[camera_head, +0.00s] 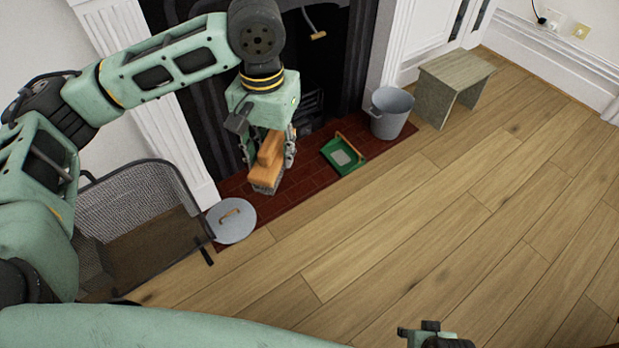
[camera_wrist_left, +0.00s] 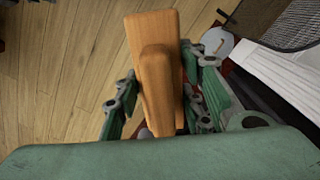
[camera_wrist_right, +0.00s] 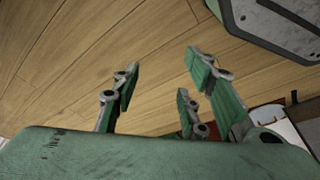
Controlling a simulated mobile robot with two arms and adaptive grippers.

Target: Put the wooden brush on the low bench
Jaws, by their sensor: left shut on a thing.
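The wooden brush (camera_head: 266,165) is orange-brown wood with grey bristles underneath. My left gripper (camera_head: 272,150) is shut on it and holds it above the red brick hearth, in front of the fireplace. In the left wrist view the brush (camera_wrist_left: 155,70) stands between the fingers of the left gripper (camera_wrist_left: 160,105). The low bench (camera_head: 455,72) is a plain greenish-grey wooden bench at the upper right, by the wall. My right gripper (camera_wrist_right: 160,90) shows in the right wrist view with its fingers apart and only floor between them.
A grey bucket (camera_head: 389,114) stands left of the bench. A round grey lid (camera_head: 232,220) and a mesh fire screen (camera_head: 140,215) are at the left. The wooden floor (camera_head: 430,230) is clear on the right.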

